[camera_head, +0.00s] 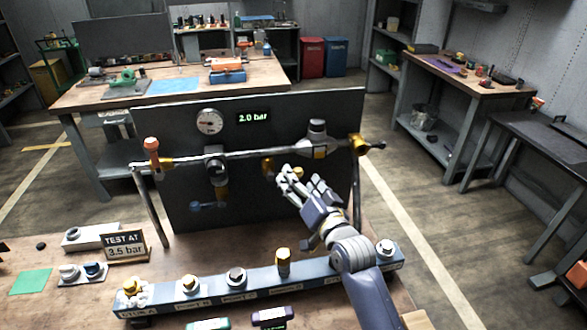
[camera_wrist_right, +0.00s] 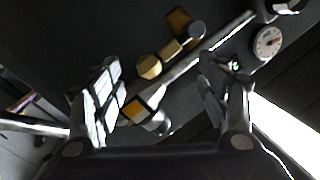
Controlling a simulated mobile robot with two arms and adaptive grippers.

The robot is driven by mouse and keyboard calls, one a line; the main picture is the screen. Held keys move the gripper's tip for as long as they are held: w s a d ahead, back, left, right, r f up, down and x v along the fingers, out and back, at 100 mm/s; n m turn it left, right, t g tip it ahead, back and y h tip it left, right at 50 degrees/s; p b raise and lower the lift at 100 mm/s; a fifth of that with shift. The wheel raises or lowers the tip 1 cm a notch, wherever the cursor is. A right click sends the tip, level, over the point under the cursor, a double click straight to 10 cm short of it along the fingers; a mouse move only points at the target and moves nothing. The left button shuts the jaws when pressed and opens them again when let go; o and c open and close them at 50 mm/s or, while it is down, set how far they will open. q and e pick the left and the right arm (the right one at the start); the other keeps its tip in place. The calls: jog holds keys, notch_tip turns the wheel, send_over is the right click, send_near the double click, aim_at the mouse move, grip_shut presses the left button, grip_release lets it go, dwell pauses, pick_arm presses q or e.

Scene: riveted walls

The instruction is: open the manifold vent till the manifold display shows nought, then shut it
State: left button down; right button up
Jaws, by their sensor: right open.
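The manifold is a pipe (camera_head: 240,154) with fittings in front of a dark panel (camera_head: 290,115). Its green display (camera_head: 253,117) reads 2.0 bar, beside a round dial gauge (camera_head: 210,121). My right gripper (camera_head: 303,178) is open and empty, in front of the panel's lower right, just right of a brass knob (camera_head: 268,166). In the right wrist view a brass knob (camera_wrist_right: 149,67) and a brass-and-steel fitting (camera_wrist_right: 138,108) lie ahead between the open fingers (camera_wrist_right: 160,75), apart from them. Which fitting is the vent, I cannot tell. My left gripper is out of view.
An orange-topped fitting (camera_head: 151,146) stands at the pipe's left end, a brass one (camera_head: 359,143) at its right. A blue rail (camera_head: 215,291) with several fittings crosses the bench front. A sign (camera_head: 124,246) says TEST AT 3.5 bar. Other benches stand behind.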

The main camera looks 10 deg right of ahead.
aim_at(294, 171)
jog(key=w, duration=0.4)
jog(key=shift+a+p, duration=0.35)
jog(key=shift+p, duration=0.05)
jog(key=shift+w, duration=0.25)
jog(key=shift+s, duration=0.1)
jog(key=c, duration=0.9)
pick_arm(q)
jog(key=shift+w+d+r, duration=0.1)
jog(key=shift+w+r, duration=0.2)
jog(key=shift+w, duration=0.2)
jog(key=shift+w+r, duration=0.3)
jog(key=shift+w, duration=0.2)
pick_arm(e)
jog(key=shift+f, duration=0.1)
jog(key=c, duration=0.7)
